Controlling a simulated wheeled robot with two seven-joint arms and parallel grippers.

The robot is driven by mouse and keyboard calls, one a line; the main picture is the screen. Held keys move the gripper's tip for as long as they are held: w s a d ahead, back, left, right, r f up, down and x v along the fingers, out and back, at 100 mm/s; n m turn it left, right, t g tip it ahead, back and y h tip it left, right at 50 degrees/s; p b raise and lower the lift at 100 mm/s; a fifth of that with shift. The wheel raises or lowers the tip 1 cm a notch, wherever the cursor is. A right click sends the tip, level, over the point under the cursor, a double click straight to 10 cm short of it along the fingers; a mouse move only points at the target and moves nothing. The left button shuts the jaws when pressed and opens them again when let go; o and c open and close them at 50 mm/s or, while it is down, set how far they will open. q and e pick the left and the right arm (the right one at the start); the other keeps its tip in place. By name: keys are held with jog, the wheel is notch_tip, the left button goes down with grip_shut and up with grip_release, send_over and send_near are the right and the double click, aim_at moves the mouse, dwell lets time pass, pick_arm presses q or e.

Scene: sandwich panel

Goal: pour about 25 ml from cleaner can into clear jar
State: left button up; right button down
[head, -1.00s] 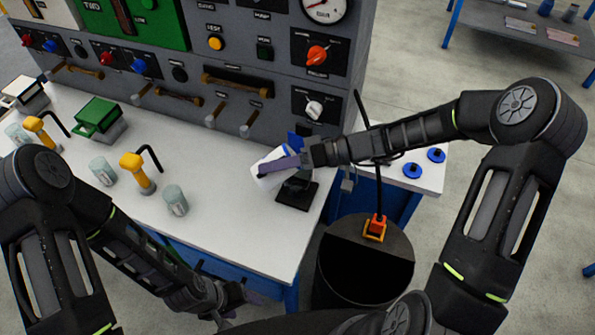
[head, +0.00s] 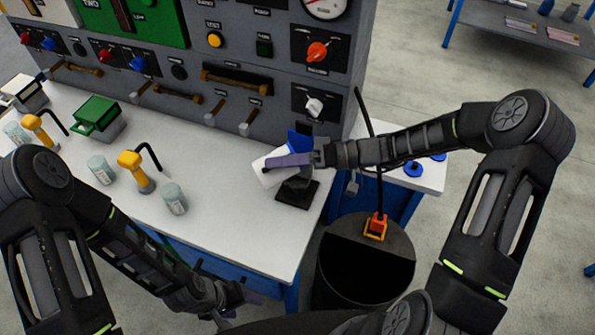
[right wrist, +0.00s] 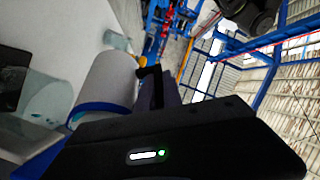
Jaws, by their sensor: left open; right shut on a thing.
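The cleaner can (head: 270,168), white, is held tilted by my right gripper (head: 288,161) over a black pad (head: 296,197) at the bench's right end. In the right wrist view the can (right wrist: 106,80) shows a blue band at its lower end. A clear, glassy vessel (right wrist: 42,98) shows beside it there; I cannot tell its contents or whether liquid is flowing. Similar pale, see-through jars stand on the bench, the nearest one (head: 175,199) upright with a label. My left gripper (head: 248,298) is open and empty below the bench's front edge.
Yellow-handled tools (head: 136,172) and a green box (head: 98,118) stand at left on the bench. The grey control panel (head: 240,80) rises behind. A black bin (head: 362,280) stands at the bench's right. The bench's front middle (head: 238,222) is clear.

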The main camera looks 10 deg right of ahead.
jog(key=shift+r, duration=0.1)
jog(key=shift+s+a, duration=0.4)
jog(key=shift+a, duration=0.2)
dwell(0.3)
jog(key=shift+s+b, duration=0.2)
jog(key=shift+b, duration=0.1)
jog(key=shift+d+r+y+b, duration=0.1)
jog(key=shift+r+y+b, duration=0.1)
jog(key=shift+y+b, duration=0.25)
dwell(0.9)
jog(key=a+h+p, duration=0.1)
jog(key=n+h, duration=0.1)
jog(key=h, duration=0.1)
jog(key=s+a+h+p, duration=0.1)
jog(key=h, duration=0.1)
jog(key=shift+a+f+p, duration=0.35)
jog(key=shift+f, duration=0.05)
